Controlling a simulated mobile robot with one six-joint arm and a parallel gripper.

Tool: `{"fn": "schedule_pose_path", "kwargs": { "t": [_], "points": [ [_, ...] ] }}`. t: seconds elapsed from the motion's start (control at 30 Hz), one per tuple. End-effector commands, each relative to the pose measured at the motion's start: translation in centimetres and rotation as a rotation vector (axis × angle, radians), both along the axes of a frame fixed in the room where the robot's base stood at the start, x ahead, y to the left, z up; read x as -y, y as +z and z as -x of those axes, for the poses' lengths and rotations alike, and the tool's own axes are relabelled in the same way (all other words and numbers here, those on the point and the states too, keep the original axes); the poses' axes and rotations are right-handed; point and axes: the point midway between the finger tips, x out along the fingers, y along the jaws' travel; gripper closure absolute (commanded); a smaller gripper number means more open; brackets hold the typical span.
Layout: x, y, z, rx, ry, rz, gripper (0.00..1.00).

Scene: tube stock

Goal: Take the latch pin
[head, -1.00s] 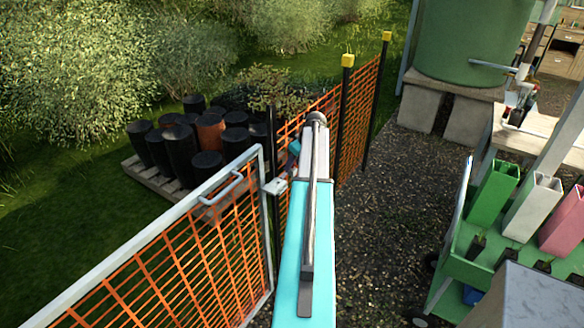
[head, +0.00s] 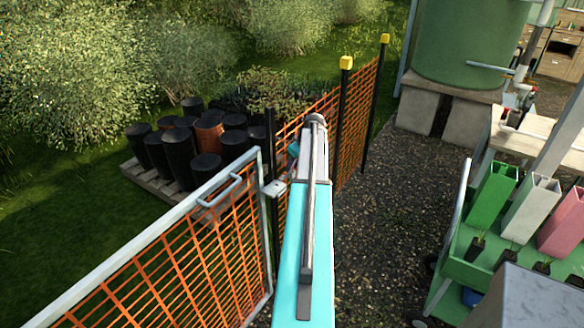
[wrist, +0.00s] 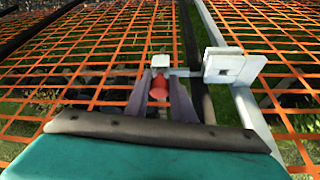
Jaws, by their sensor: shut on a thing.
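The latch pin (wrist: 159,86) shows in the wrist view as a small red piece between the two grey fingers of my gripper (wrist: 160,98). My gripper is shut on it. A small white block (wrist: 160,61) sits just beyond the red piece, and a short bar runs from it toward the pale latch plates (wrist: 235,66) on the right. I cannot tell whether the pin is still seated in the latch. In the head view the latch (head: 274,188) shows at the gate's post side, and my own arm hides most of the gripper and the pin.
The gate (head: 190,250), with a pale frame and orange mesh, stands at the left. An orange mesh fence (head: 357,130) with yellow-capped posts runs beyond it. A green cart (head: 475,265) is at right, with gravel (head: 385,220) free between.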

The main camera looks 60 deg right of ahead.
Motion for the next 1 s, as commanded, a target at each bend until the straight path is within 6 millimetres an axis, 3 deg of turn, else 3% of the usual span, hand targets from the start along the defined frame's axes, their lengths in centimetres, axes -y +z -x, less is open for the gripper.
{"fn": "schedule_pose_path", "kwargs": {
  "t": [0.27,0.73,1.0],
  "points": [
    [0.1,1.8,0.0,0.001,0.000,0.001,1.00],
    [0.1,7.7,0.0,0.001,-0.001,0.002,1.00],
    [0.1,9.6,0.0,0.001,0.000,0.001,1.00]
  ]
}}
